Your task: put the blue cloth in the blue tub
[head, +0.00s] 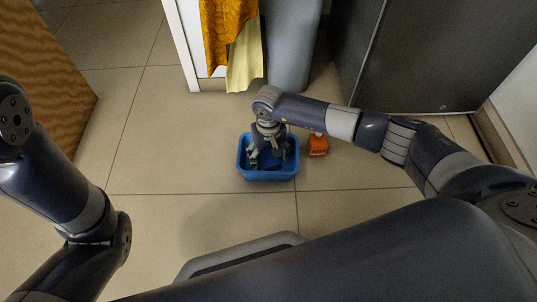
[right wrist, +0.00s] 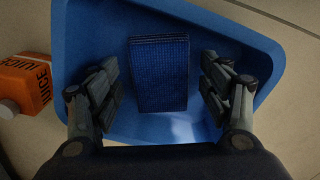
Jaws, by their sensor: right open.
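The blue tub (head: 268,174) stands on the tiled floor in the middle of the head view. It fills much of the right wrist view (right wrist: 240,30). The blue cloth (right wrist: 159,75), folded into a dark blue woven rectangle, lies inside the tub. In the head view it is mostly hidden by my gripper. My right gripper (head: 271,157) points down over the tub. In the right wrist view its two fingers (right wrist: 160,90) are apart, one on each side of the cloth, with clear gaps to it. My left gripper is out of view; only my left arm shows.
An orange juice carton (head: 318,146) stands just right of the tub; it also shows in the right wrist view (right wrist: 24,84). Orange and yellow cloths (head: 244,62) hang behind, beside a grey bin (head: 289,50). A dark cabinet (head: 430,60) stands at back right. Floor left of the tub is clear.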

